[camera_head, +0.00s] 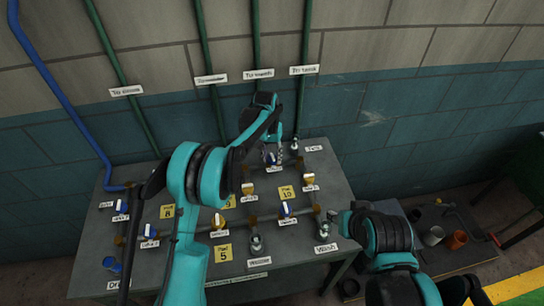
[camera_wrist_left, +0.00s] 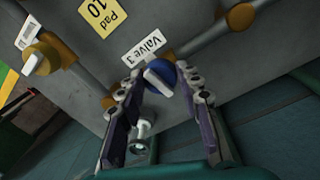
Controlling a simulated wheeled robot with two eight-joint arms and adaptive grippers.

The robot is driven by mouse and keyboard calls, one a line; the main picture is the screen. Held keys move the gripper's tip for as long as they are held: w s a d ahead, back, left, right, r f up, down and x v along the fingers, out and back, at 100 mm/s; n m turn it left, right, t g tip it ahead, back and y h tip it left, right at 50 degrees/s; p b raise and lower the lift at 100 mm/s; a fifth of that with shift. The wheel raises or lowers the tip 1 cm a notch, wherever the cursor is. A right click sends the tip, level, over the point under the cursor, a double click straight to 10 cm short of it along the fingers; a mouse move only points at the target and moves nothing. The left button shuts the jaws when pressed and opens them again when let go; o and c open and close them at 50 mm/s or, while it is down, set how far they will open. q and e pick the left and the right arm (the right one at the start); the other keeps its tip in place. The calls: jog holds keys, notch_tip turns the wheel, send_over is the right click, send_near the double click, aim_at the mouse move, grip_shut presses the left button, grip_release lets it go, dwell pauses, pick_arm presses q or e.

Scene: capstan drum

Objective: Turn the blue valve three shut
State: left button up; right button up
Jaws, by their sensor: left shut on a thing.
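Valve 3 is a round blue knob with a white bar handle (camera_wrist_left: 160,76), on a pipe beside its "Valve 3" label (camera_wrist_left: 142,46). In the left wrist view it sits between the tips of my left gripper (camera_wrist_left: 160,84), which is shut on it. The white bar lies at a slant. In the head view my left gripper (camera_head: 272,150) is at the back of the bench, and the blue valve (camera_head: 269,159) is partly hidden by its fingers. My right gripper (camera_head: 343,221) is by the bench's right edge, away from valve 3; its fingers are too unclear to judge.
The grey bench (camera_head: 180,262) carries pipes with several other blue and yellow valves and yellow pad labels, such as Pad 10 (camera_head: 287,192). A yellow valve (camera_wrist_left: 40,58) is left in the wrist view. Green pipes (camera_head: 255,60) climb the wall behind. A low tray (camera_head: 450,235) stands right.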

aim_at(269, 158)
pick_arm(q)
jog(key=shift+m, duration=0.8)
jog(key=o, duration=1.2)
jog(key=shift+c, duration=0.2)
jog(key=shift+r, duration=0.15)
notch_tip(269, 158, up, 12)
jog(key=shift+w+a, duration=0.25)
jog(key=shift+a, duration=0.2)
